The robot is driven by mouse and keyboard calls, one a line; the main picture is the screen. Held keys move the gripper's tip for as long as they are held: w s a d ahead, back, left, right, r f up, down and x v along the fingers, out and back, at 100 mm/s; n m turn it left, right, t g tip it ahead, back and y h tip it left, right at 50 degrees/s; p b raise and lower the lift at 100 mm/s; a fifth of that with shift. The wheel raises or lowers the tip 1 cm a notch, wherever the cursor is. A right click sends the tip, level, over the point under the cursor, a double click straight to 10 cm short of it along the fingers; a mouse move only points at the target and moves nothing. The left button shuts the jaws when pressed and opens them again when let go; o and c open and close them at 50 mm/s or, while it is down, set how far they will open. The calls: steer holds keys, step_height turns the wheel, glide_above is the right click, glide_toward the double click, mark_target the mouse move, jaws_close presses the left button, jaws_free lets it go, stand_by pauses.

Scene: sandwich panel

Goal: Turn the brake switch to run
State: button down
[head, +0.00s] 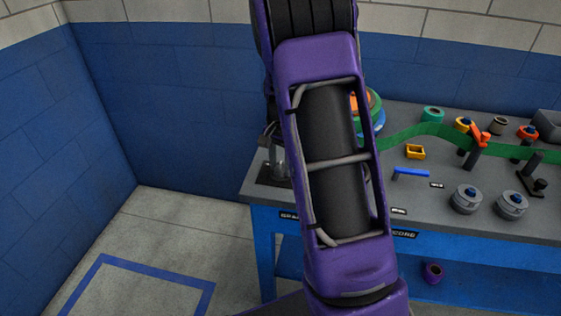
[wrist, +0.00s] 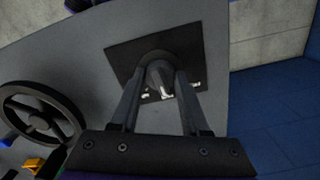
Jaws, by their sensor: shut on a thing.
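The brake switch (wrist: 157,60) is a dark round knob on a square black plate (wrist: 122,52), at the top middle of the wrist view. White markings show on the plate beside the knob, partly hidden and too small to read. My gripper (wrist: 160,76) is shut on the knob, one finger on each side. In the head view the switch plate (head: 266,178) shows at the bench's left end, and my purple arm hides most of the switch. I cannot tell which marking the knob points to.
A dark handwheel (wrist: 38,117) is left of my gripper. Open floor lies left of the bench.

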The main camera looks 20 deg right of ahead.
mark_target(281, 165)
steer(key=shift+m, duration=0.5)
steer(key=shift+c, duration=2)
jaws_free()
step_height(281, 165, up, 18)
steer(key=p, duration=0.2)
steer(key=shift+f+p, duration=0.25)
steer(key=shift+p, duration=0.1)
